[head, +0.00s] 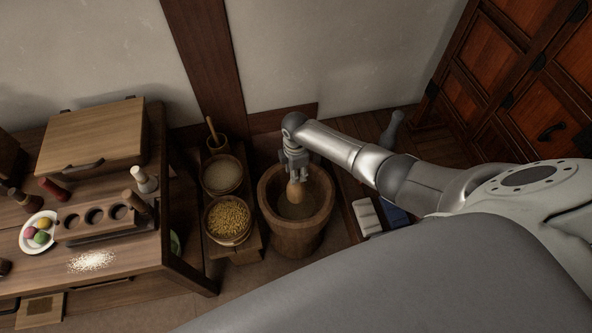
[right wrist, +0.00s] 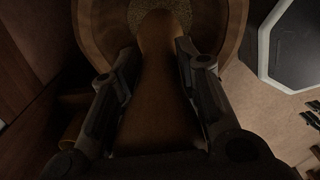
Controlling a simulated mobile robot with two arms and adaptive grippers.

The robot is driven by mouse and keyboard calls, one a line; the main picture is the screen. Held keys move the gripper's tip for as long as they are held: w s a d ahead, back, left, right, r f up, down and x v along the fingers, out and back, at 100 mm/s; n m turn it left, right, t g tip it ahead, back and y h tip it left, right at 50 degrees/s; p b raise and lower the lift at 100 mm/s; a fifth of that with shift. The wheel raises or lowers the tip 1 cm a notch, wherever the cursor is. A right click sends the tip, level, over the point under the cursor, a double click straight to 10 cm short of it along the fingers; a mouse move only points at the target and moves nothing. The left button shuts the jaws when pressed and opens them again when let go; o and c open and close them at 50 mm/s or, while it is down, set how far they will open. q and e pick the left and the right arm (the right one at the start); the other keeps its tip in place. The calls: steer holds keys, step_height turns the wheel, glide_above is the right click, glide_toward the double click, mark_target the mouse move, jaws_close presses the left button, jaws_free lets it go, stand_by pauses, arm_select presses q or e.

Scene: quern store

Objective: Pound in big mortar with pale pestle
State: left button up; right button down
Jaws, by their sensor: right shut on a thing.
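The big wooden mortar (head: 282,235) stands on the floor in the middle of the head view; its rim also shows in the right wrist view (right wrist: 237,25). My right gripper (head: 295,172) is above the mortar and shut on a light brown wooden pestle (head: 296,193), which points down into the mouth. In the right wrist view the pestle (right wrist: 155,85) runs between both fingers toward the bowl. A speckled, grain-like patch shows inside beyond it. I cannot tell whether the pestle's tip touches the bottom. My left gripper is not in view.
Left of the mortar are a tub of yellow grain (head: 228,218), a tub of pale grain (head: 222,175) and a small pot with a stick (head: 217,143). A low bench (head: 140,262) with a box (head: 95,138) stands further left. A grey pestle-shaped thing (head: 392,128) stands behind my right arm.

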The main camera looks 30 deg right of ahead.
step_height(320, 180, up, 9)
steer(key=p, duration=0.8)
steer(key=shift+r, duration=0.2)
steer(key=shift+f, duration=0.1)
steer(key=shift+w, duration=0.1)
